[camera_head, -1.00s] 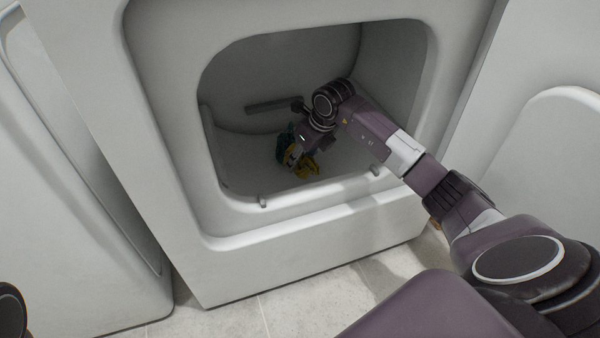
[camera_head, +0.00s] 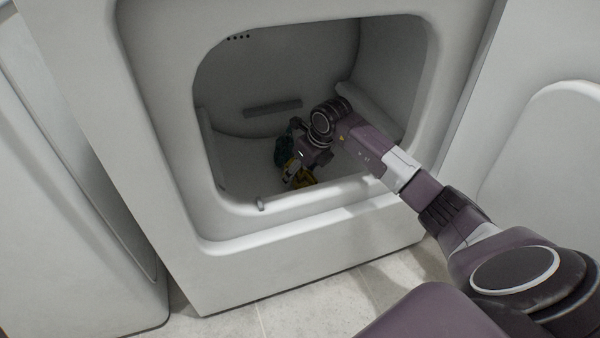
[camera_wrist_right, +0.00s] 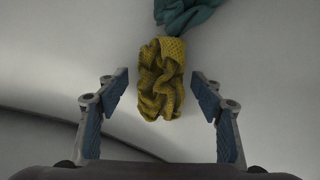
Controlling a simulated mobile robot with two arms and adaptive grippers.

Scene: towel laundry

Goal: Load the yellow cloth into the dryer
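The yellow cloth (camera_head: 304,178) lies crumpled inside the dryer (camera_head: 185,100), on the drum's lower surface. It also shows in the right wrist view (camera_wrist_right: 162,80), beyond and between my right fingertips. My right arm reaches through the dryer opening, and my right gripper (camera_head: 294,172) is at the cloth, partly hiding it. In the right wrist view my right gripper (camera_wrist_right: 160,96) is open, with clear gaps between both fingers and the cloth. My left gripper is not in view.
A teal cloth (camera_head: 281,152) lies in the drum beside the yellow one, touching it in the right wrist view (camera_wrist_right: 185,12). The dryer opening's lower rim (camera_head: 320,203) runs below my right arm. White appliances stand on both sides of the dryer.

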